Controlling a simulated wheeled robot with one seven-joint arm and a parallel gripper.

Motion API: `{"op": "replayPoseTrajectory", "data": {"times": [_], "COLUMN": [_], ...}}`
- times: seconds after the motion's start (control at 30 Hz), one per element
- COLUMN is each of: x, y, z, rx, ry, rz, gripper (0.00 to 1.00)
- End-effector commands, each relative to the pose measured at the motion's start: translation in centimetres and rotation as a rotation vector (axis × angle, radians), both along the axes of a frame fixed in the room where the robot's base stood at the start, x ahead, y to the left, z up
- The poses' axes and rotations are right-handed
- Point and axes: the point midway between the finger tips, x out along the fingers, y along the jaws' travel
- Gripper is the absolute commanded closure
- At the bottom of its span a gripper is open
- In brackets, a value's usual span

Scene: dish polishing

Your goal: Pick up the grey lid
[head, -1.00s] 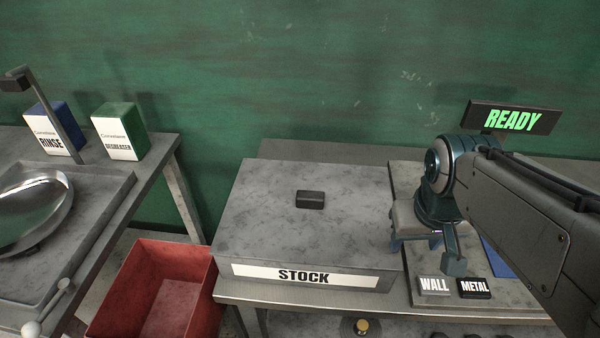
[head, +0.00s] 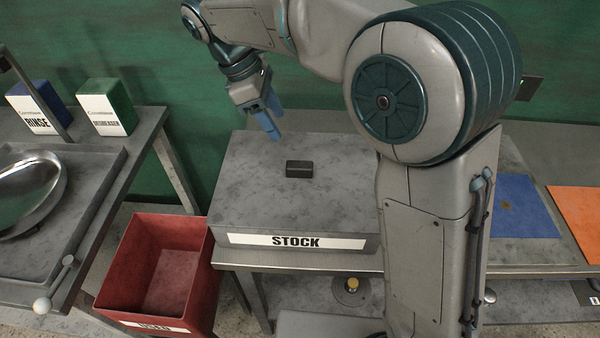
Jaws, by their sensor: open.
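The grey lid (head: 245,201) covers the box marked STOCK on the table, with a small dark block-shaped handle (head: 299,169) at its middle. My gripper (head: 275,136) has blue fingers and hangs above the back part of the lid, up and to the left of the handle in the picture. It is open, with nothing seen between its fingers. The fingers look apart from the handle; their exact height over the lid is hard to tell. What is in the box is hidden by the lid.
A red bin (head: 160,265) stands on the floor left of the box. At the left, a table holds a basin with a metal dish (head: 28,195), a RINSE box (head: 38,108) and a green box (head: 108,106). Blue (head: 524,207) and orange (head: 580,212) mats lie at the right.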

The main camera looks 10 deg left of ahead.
Motion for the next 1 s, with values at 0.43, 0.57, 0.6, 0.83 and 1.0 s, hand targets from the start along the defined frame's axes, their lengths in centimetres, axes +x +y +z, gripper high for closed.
{"op": "replayPoseTrajectory", "data": {"times": [0.43, 0.57, 0.6, 0.83, 1.0], "x": [0.1, 0.0, -0.2, -0.5, -0.5], "y": [-2.8, -3.1, -3.2, -4.2, -4.5], "z": [-6.6, -7.4, -7.8, -11.0, -11.8], "rx": [-0.001, -0.001, -0.001, 0.0, 0.001], "ry": [0.0, 0.0, 0.002, 0.001, -0.002], "rz": [-0.004, -0.004, -0.004, -0.006, -0.005], "gripper": [0.47, 0.47, 0.47, 0.47, 0.47]}}
